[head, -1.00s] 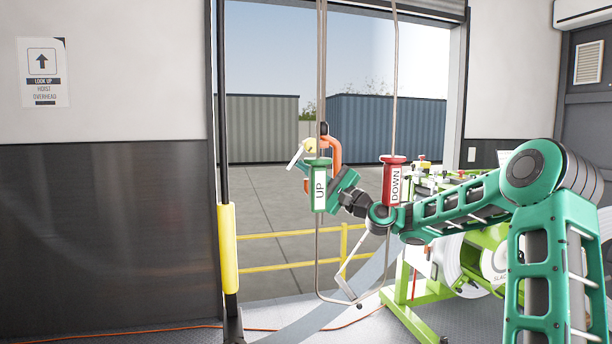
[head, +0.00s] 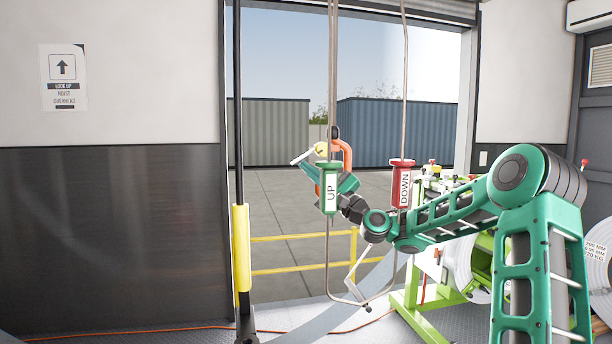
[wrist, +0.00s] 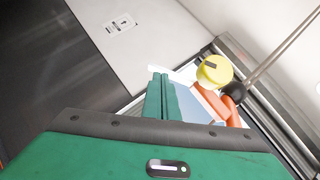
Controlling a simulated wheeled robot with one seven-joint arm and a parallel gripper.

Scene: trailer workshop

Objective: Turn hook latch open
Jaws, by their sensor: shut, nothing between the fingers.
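The orange hook (head: 347,154) hangs at the end of a cable, behind the green UP handle, which hides part of it. A yellow round piece (head: 321,149) with a pale bar (head: 301,157) sits at its left side; I cannot tell which part is the latch. My gripper (head: 309,168) is close to the hook's left side, partly hidden by the UP handle. In the wrist view my green fingers (wrist: 159,95) are together and empty, left of the yellow piece (wrist: 215,69) and the orange hook (wrist: 211,104). Contact with them cannot be made out.
The green UP handle (head: 330,188) and red DOWN handle (head: 402,184) hang on a cord loop close to my arm. A black and yellow post (head: 241,246) stands at left. A green-framed machine (head: 412,302) stands at right, behind my arm. A yellow rail (head: 302,237) crosses the doorway.

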